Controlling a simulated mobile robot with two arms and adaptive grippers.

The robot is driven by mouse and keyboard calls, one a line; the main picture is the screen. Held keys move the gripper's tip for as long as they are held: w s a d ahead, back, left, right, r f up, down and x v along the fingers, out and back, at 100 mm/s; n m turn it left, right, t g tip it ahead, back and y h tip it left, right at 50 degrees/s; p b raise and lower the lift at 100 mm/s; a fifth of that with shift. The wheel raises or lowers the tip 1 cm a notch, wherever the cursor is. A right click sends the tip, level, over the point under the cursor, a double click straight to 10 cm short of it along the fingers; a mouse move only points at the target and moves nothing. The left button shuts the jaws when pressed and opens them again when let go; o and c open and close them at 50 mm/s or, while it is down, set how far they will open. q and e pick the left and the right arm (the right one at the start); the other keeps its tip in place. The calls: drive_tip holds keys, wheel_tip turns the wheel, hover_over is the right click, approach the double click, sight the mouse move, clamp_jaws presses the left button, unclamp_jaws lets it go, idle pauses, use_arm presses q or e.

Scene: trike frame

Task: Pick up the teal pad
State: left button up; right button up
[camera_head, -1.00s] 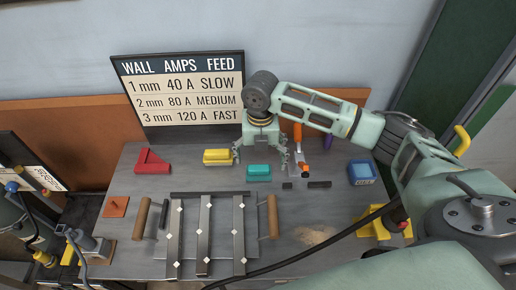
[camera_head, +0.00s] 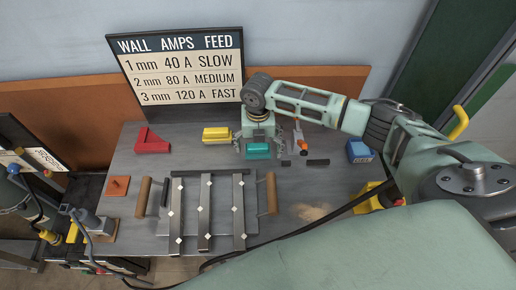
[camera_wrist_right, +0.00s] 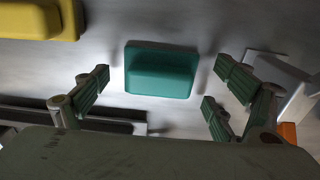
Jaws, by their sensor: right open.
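The teal pad (camera_head: 257,152) lies on the grey workbench, right of the yellow pad (camera_head: 216,134). In the right wrist view the teal pad (camera_wrist_right: 160,72) is a block with a raised grip on a wider base. My right gripper (camera_head: 259,150) is open and low over the bench, with its fingers on either side of the teal pad. In the wrist view the open fingers (camera_wrist_right: 161,85) stand apart from the pad's left and right ends, with visible gaps. My left gripper is not in view.
A red angle block (camera_head: 153,144) is at the left and a blue block (camera_head: 360,150) at the right. Dark metal strips (camera_head: 205,215) and wooden handles lie in front. A grey tool with an orange part (camera_head: 303,148) is close right of the gripper. A sign (camera_head: 180,65) stands behind.

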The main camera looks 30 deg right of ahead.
sight(258, 146)
drive_tip(key=c, duration=1.3)
drive_tip(key=shift+r, duration=0.15)
drive_tip(key=shift+c, duration=0.2)
wheel_tip(258, 146, up, 10)
drive_tip(key=shift+f+b, duration=0.15)
drive_tip(key=shift+b, duration=0.35)
